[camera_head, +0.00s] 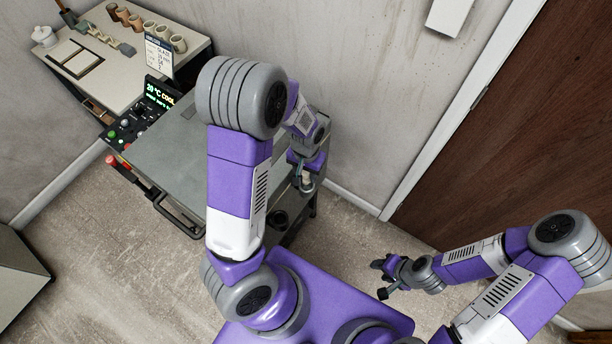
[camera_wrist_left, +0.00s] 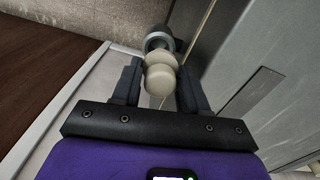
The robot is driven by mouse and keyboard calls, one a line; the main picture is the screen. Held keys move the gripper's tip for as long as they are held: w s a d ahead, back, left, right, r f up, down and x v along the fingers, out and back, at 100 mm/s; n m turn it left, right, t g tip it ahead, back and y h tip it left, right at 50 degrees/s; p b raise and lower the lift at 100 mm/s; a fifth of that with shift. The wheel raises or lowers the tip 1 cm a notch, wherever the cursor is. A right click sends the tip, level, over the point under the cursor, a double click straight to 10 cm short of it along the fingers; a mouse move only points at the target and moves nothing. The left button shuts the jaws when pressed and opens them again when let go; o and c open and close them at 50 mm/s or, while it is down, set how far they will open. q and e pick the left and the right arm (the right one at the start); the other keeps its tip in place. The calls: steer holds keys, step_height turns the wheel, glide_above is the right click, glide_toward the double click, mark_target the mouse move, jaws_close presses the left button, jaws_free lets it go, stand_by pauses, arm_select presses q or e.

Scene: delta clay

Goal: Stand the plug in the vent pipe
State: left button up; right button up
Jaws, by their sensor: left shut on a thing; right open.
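The plug (camera_wrist_left: 160,77), cream and rounded in stacked sections, sits between the fingers of my left gripper (camera_wrist_left: 159,72) in the left wrist view. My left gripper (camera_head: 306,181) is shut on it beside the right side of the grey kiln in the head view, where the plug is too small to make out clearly. A dark round pipe end, seemingly the vent pipe (camera_wrist_left: 157,39), shows just beyond the plug in the wrist view. The plug overlaps it there, and I cannot tell whether they touch. My right gripper (camera_head: 384,278) is open and empty, low at the right.
The grey kiln (camera_head: 172,158) has a control panel (camera_head: 137,122) at its left. A table (camera_head: 112,72) behind holds several cups and a white jar (camera_head: 44,36). A brown door (camera_head: 520,125) is at right. The floor (camera_head: 130,255) at front left is clear.

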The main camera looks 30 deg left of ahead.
arm_select(q)
step_height(320, 180, up, 4)
steer(key=shift+r+p, duration=0.25)
steer(key=shift+p, duration=0.25)
steer(key=shift+r+p, duration=0.8)
steer(key=shift+r, duration=0.25)
